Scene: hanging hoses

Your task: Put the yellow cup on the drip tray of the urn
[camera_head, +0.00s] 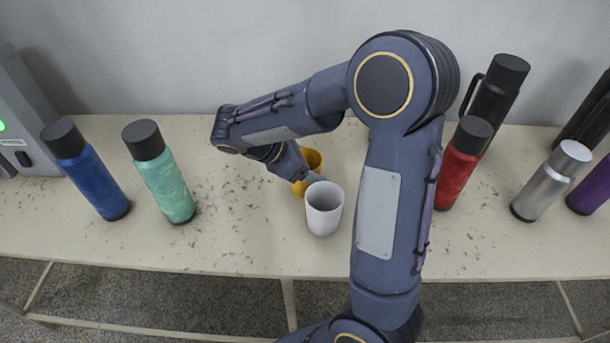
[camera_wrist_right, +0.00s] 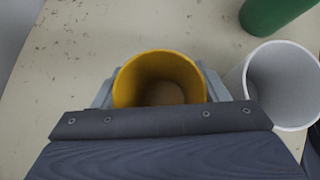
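The yellow cup (camera_head: 314,160) stands upright on the pale bench, just behind the white cup and partly hidden by my right arm. In the right wrist view the yellow cup (camera_wrist_right: 160,65) is open toward the camera and looks empty. The fingers of my right gripper (camera_wrist_right: 160,84) lie against both its sides with no clear gap, so the gripper appears shut on it. My left gripper is not in view. A grey machine with a green light (camera_head: 22,120), cut off at the left edge, may be the urn; its drip tray is not clearly visible.
A white cup (camera_head: 323,208) stands close beside the yellow one. Blue (camera_head: 92,178) and mint (camera_head: 165,180) bottles stand between it and the grey machine. Red (camera_head: 458,170), black (camera_head: 495,92), silver (camera_head: 548,183) and purple (camera_head: 592,190) bottles stand to the right.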

